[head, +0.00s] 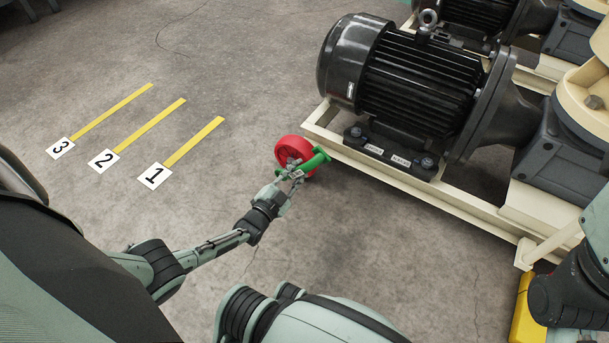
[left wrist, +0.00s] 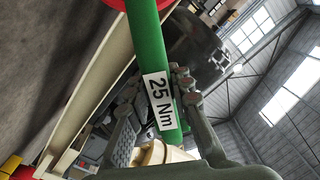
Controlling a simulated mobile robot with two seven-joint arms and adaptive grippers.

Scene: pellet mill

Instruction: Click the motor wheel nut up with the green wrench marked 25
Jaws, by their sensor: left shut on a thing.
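A red wheel (head: 291,148) sits at the near left corner of the motor's cream frame. The green wrench (head: 318,160) lies across the near side of the wheel in the head view. My left gripper (head: 290,174) is shut on the wrench's handle. In the left wrist view the green handle (left wrist: 147,35) runs between the fingers (left wrist: 157,88), with a white label (left wrist: 159,101) reading "25 Nm". A bit of red shows at that view's top edge. I cannot make out the nut or whether the wrench head is on it. My right gripper is not in view.
A black motor (head: 420,85) stands on the cream frame (head: 430,190), with more machines behind it. Three yellow floor strips, with number plates 1 (head: 154,176), 2 (head: 103,160) and 3 (head: 60,148), lie at left. The floor between is clear.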

